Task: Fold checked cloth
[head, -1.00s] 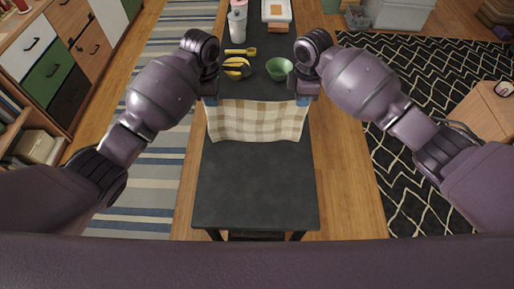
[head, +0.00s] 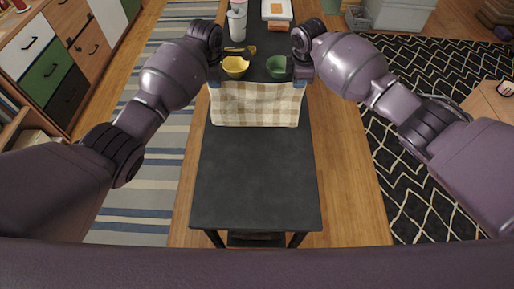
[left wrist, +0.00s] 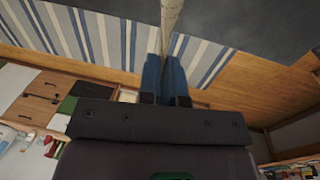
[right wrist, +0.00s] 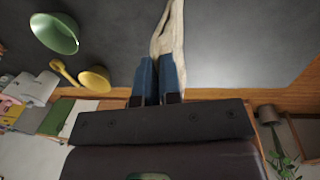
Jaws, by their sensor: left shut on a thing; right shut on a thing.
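The beige and white checked cloth (head: 256,106) hangs between my two grippers over the far part of the dark table (head: 255,180). My left gripper (head: 214,84) is shut on the cloth's upper left corner. In the left wrist view the cloth (left wrist: 171,22) shows as a thin edge between the blue fingers (left wrist: 166,75). My right gripper (head: 301,84) is shut on the upper right corner. The cloth (right wrist: 170,38) also runs up from the blue fingers (right wrist: 158,78) in the right wrist view. Whether its lower edge touches the table is unclear.
A yellow bowl (head: 235,67) and a green bowl (head: 277,67) stand just behind the cloth. A white bottle (head: 237,25) and a tray (head: 276,10) are farther back. The near part of the table is bare.

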